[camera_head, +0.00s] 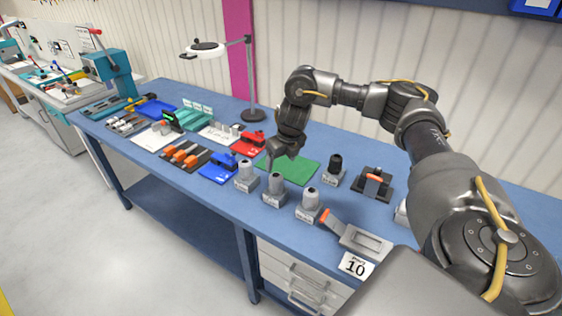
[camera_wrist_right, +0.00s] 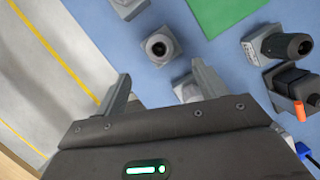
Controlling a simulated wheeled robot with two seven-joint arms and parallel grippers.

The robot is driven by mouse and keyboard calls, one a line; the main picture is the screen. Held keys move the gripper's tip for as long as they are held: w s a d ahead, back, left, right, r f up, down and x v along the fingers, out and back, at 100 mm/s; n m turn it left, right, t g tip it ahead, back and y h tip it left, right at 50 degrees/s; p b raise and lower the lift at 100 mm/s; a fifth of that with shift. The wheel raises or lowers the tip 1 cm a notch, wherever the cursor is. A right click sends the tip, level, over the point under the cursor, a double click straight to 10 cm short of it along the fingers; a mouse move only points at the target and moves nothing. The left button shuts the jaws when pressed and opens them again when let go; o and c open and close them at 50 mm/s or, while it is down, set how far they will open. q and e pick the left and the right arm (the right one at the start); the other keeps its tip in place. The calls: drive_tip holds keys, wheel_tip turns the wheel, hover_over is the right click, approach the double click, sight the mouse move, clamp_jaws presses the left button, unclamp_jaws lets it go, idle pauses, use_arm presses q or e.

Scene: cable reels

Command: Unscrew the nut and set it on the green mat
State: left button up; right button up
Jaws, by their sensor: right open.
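Three grey blocks with upright rounded grey tops, the left one (camera_head: 246,177), the middle one (camera_head: 275,189) and the right one (camera_head: 309,205), stand in a row near the bench's front edge. A fourth block with a black top (camera_head: 334,171) stands right of the green mat (camera_head: 300,170). I cannot tell which part is the nut. My right gripper (camera_head: 284,154) is open and empty, in front of the mat in the head view. In the right wrist view its fingers (camera_wrist_right: 161,84) are apart; the middle block (camera_wrist_right: 160,47) shows beyond them and the right block (camera_wrist_right: 185,90) between them. My left gripper is out of view.
A black clamp with an orange handle (camera_head: 374,184) stands right of the black-topped block. An orange-handled tool (camera_head: 345,229) lies at the front edge by a "10" card (camera_head: 355,265). Red and blue holders (camera_head: 219,170) and a lamp (camera_head: 250,80) stand left. The mat's visible surface is bare.

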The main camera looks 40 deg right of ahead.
sight(277, 176)
drive_tip(key=p+x, duration=0.3)
drive_tip(key=x, duration=0.6)
drive_tip(key=shift+w+f, duration=0.1)
drive_tip(key=shift+f, duration=0.1)
drive_tip(key=shift+w+f, duration=0.2)
drive_tip(key=shift+f, duration=0.5)
drive_tip(key=shift+c, duration=0.2)
